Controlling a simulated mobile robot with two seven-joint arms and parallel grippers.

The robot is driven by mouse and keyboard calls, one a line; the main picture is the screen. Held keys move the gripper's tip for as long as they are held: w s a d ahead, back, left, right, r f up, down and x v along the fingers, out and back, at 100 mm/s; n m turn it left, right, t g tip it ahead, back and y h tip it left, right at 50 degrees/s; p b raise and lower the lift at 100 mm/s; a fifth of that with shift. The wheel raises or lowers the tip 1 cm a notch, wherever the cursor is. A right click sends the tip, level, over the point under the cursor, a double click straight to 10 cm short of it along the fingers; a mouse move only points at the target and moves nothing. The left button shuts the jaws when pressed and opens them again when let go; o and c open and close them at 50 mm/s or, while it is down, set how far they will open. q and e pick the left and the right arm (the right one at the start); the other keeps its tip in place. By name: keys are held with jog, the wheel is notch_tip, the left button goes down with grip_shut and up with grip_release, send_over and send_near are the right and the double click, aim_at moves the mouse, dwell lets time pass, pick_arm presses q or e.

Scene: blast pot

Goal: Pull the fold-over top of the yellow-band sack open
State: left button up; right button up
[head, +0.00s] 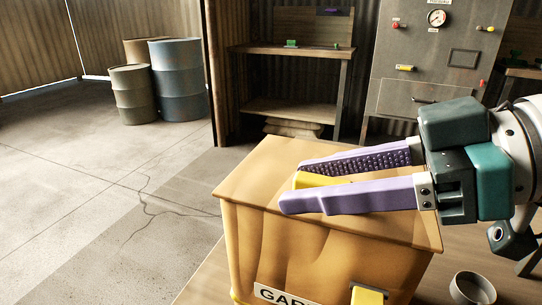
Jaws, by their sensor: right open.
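The tan sack (300,250) stands upright on a wooden surface at the lower middle of the head view. A label reading "GAR" shows low on its front, partly cut off by the frame. Its top (258,175) looks flat and closed. A yellow strip (318,181) lies on the top. My right gripper (292,186) reaches in from the right, low over the top. Its purple fingers are open, with the yellow strip between them. I cannot tell whether they touch it. My left gripper is not in view.
A small grey cup (472,288) stands on the wooden surface (425,290) at the lower right. Behind are a workbench (290,50) and a grey cabinet (425,75) with a gauge. Several drums (178,80) stand at the back left. The concrete floor at left is clear.

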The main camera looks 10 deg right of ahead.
grip_shut()
dwell(1.4)
